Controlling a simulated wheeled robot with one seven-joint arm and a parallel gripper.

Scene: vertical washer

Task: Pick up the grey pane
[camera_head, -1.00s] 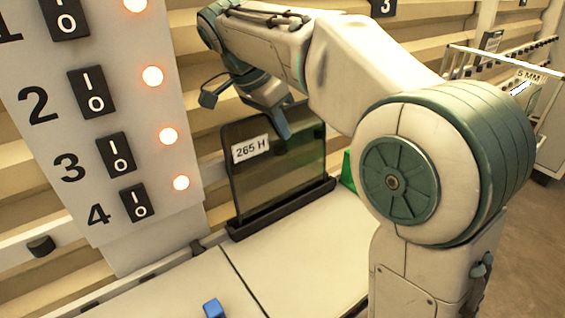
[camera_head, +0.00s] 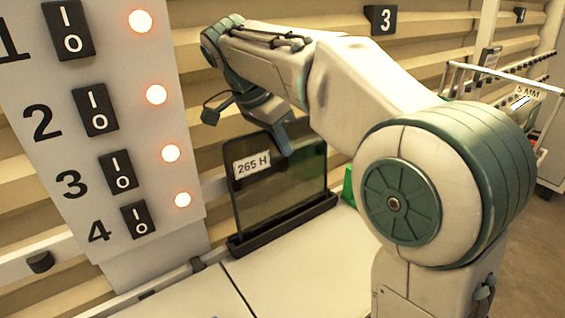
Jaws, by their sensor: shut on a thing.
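The grey pane (camera_head: 262,190) is a dark, see-through sheet with a white label reading "265 H". It stands upright in a black slotted holder (camera_head: 284,224) on the white worktop. My gripper (camera_head: 283,140) is at the pane's top edge, right of the label, with its finger pointing down over the glass. It is shut on the pane. The far finger is hidden behind the pane and my arm. The pane's lower edge appears to be still in or just at the holder; I cannot tell whether it is lifted.
A white panel (camera_head: 125,215) with numbered black switches and lit lamps stands at the left. A green object (camera_head: 347,187) is right of the holder, partly behind my arm. A rack (camera_head: 500,75) labelled "5 MM" stands at the far right. The worktop (camera_head: 290,275) in front is clear.

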